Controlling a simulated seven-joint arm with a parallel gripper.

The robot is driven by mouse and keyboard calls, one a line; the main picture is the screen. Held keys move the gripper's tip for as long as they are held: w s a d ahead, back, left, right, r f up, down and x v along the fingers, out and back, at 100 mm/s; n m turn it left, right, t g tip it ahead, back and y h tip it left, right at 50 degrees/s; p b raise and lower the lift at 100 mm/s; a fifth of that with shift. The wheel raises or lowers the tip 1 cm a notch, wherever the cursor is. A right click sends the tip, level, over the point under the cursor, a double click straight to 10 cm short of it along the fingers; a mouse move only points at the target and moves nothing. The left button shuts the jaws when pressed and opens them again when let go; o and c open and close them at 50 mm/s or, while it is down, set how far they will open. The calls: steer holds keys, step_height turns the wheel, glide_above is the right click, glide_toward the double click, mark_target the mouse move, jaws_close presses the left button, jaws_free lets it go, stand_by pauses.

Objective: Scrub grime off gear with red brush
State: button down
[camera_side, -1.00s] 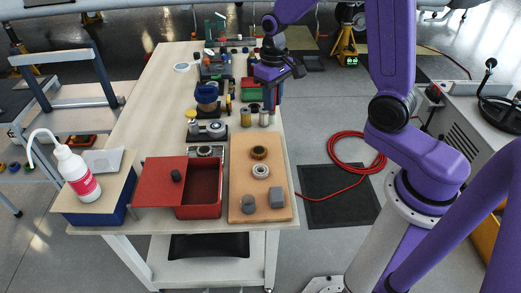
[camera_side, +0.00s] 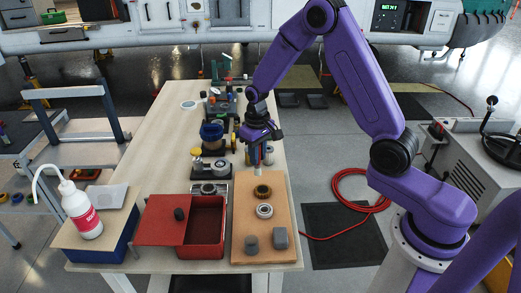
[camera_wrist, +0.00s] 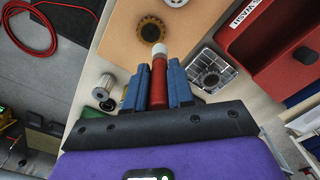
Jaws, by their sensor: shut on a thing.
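My gripper (camera_wrist: 157,88) is shut on the red brush (camera_wrist: 158,82), which points away from the wrist with its pale bristle tip foremost. In the side view my gripper (camera_side: 258,148) hangs over the far end of the tan board, with the brush tip (camera_side: 257,171) pointing down. The gear (camera_side: 262,190), brown and dark, lies on the board just nearer the camera than the brush. In the wrist view the gear (camera_wrist: 152,30) is just beyond the bristles. They look close, but I cannot tell whether they touch.
The tan board (camera_side: 243,228) also bears a metal ring (camera_side: 264,211) and two grey blocks. A red box (camera_side: 207,252) with its lid slid aside is to its left. A metal tray (camera_wrist: 218,86) and a ribbed cylinder (camera_wrist: 104,87) flank the brush.

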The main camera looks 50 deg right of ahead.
mark_target(259, 171)
steer(key=shift+f, duration=2.9)
steer(key=shift+s+d+f, duration=0.2)
steer(key=shift+s+f, duration=0.05)
steer(key=shift+f, duration=0.2)
steer(key=shift+s+d+f, duration=0.15)
steer(key=shift+s+f, duration=0.05)
steer(key=shift+f, duration=0.25)
steer(key=shift+s+d, duration=0.75)
steer(key=shift+s, duration=0.05)
steer(key=shift+w+a, duration=1.05)
steer(key=shift+w, duration=0.15)
steer(key=shift+w+d, duration=0.6)
steer(key=shift+d, duration=0.2)
steer(key=shift+s+d, duration=0.45)
steer(key=shift+s, duration=0.2)
steer(key=shift+s+d, duration=0.45)
steer(key=shift+s, duration=0.15)
steer(key=shift+w+a, duration=0.95)
steer(key=shift+w, duration=0.25)
steer(key=shift+s+a, duration=0.1)
steer(key=shift+a, duration=0.25)
steer(key=shift+s, duration=0.25)
steer(key=shift+s+d, duration=1)
steer(key=shift+s, duration=0.15)
step_height(259, 171, up, 8)
steer(key=shift+a, duration=0.1)
